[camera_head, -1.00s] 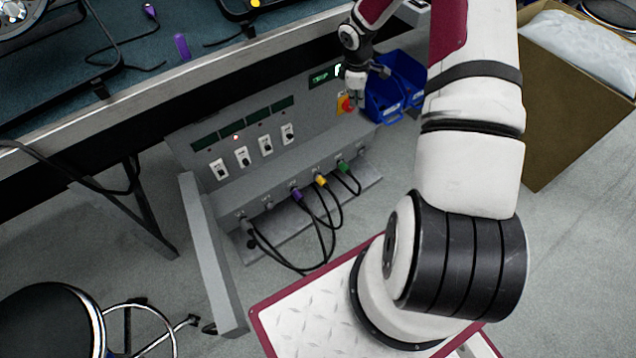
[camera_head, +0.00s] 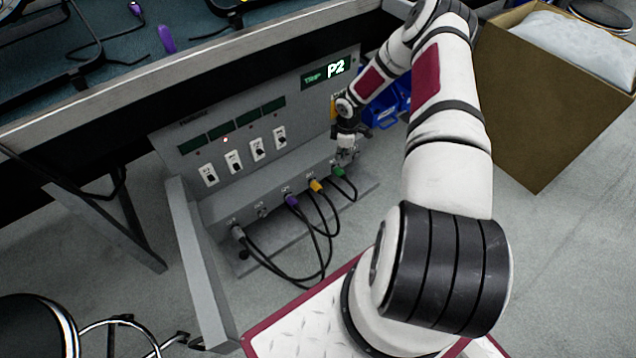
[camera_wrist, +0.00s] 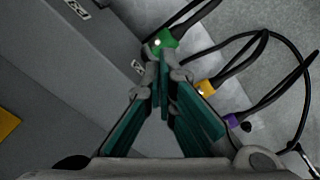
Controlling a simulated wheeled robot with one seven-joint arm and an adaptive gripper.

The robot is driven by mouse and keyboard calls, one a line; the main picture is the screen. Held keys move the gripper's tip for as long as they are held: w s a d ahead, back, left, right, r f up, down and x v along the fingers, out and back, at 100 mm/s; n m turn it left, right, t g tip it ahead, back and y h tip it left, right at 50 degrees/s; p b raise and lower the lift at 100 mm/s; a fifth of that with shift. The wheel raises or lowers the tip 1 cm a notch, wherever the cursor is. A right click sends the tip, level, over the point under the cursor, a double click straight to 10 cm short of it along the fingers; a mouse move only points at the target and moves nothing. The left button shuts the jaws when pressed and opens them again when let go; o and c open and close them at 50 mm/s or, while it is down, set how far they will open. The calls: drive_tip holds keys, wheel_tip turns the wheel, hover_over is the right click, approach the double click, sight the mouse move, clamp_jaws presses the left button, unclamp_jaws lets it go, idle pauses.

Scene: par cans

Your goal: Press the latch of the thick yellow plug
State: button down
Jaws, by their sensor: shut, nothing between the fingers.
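The yellow plug (camera_head: 316,186) sits in the row of sockets along the foot of the grey panel, between a purple plug (camera_head: 291,200) and a green plug (camera_head: 338,171). A black cable runs from it. In the wrist view the yellow plug (camera_wrist: 206,87) is to the right of my fingertips, partly behind a finger. My gripper (camera_head: 346,152) is shut and empty, above and slightly right of the green plug in the head view. In the wrist view my gripper (camera_wrist: 160,62) has its tips just below the green plug (camera_wrist: 164,41). I cannot tell whether they touch.
The grey panel (camera_head: 215,142) has several switches, dark displays and a lit "P2" display (camera_head: 336,68). Blue bins (camera_head: 385,108) stand behind my arm. A cardboard box (camera_head: 535,125) is at right. Looping black cables (camera_head: 290,272) hang in front of the sockets.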

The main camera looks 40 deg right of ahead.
sight(318, 182)
drive_tip(key=a+f+b, duration=0.4)
drive_tip(key=a+f, duration=0.2)
drive_tip(key=shift+s, duration=0.15)
idle(0.4)
drive_tip(key=shift+a+f, duration=0.15)
drive_tip(key=shift+f, duration=0.05)
idle(1.1)
drive_tip(key=shift+a+f+b, duration=0.2)
drive_tip(key=shift+a+b, duration=0.05)
drive_tip(key=shift+b, duration=0.15)
drive_tip(key=shift+a+f+b, duration=0.25)
drive_tip(key=shift+b, duration=0.05)
idle(0.6)
drive_tip(key=shift+r, duration=0.1)
drive_tip(key=shift+d+r+p, duration=0.5)
drive_tip(key=shift+p, duration=0.05)
drive_tip(key=shift+d, duration=0.1)
